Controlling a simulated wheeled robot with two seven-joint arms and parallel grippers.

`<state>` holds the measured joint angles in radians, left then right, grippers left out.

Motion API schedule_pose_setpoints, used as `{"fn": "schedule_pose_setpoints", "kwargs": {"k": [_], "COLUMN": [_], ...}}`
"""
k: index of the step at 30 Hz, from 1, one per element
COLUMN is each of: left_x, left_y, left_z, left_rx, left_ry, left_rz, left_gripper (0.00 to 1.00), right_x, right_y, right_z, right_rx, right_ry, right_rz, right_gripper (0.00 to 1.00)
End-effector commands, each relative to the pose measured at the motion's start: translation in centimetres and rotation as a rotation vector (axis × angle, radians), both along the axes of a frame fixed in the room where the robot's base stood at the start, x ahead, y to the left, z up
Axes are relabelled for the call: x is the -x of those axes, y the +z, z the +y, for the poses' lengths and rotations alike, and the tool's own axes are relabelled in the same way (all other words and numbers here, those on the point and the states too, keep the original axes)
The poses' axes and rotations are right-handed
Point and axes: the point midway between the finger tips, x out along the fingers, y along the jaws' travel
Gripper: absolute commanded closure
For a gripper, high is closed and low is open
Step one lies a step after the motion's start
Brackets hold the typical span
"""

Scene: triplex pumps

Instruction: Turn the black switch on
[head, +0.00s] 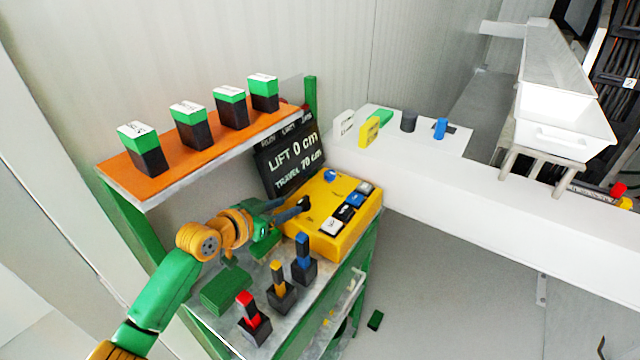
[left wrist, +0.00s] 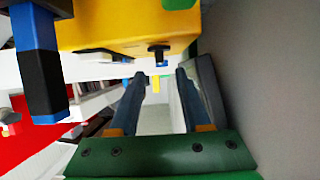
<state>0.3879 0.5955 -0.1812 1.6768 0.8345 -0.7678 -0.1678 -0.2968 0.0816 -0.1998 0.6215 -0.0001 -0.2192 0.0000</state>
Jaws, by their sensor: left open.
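The yellow control box (head: 335,218) sits on the green-framed bench, with a row of white, black and blue buttons on top. A black switch (head: 304,203) shows at the box's left side; in the left wrist view a small black switch (left wrist: 158,50) sticks out of the yellow box (left wrist: 120,28). My left gripper (head: 283,212) is open and empty, its dark blue fingers pointing at that switch. In the left wrist view the switch appears just above and between the fingertips (left wrist: 160,78). I cannot tell whether a finger touches it. My right gripper is not in view.
Red (head: 252,322), yellow (head: 280,290) and blue (head: 303,262) levers on black bases stand on the bench near my arm. A display (head: 290,160) reads LIFT 0 cm, TRAVEL 70 cm. An orange shelf (head: 190,168) with green-black blocks overhangs behind.

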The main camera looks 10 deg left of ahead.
Motion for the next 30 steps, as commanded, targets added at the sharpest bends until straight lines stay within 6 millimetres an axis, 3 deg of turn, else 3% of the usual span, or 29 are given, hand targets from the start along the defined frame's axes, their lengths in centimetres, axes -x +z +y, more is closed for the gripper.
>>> {"fn": "schedule_pose_setpoints", "kwargs": {"k": [15, 26, 27, 30], "left_x": [-5.5, -6.1, -6.1, -6.1], "left_y": [-2.6, -2.8, -2.8, -2.8], "left_z": [-2.0, -2.2, -2.2, -2.2], "left_rx": [0.002, -0.001, -0.001, -0.001], "left_ry": [0.003, 0.002, 0.002, 0.002], "left_rz": [0.001, 0.001, 0.001, 0.001], "left_gripper": [0.53, 0.53, 0.55, 0.82], "right_x": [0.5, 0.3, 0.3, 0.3], "right_y": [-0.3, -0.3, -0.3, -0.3], "right_z": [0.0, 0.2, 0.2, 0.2], "right_rx": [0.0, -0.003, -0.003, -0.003], "right_ry": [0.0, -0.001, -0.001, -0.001], "right_rz": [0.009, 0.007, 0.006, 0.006], "right_gripper": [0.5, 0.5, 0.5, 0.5]}}
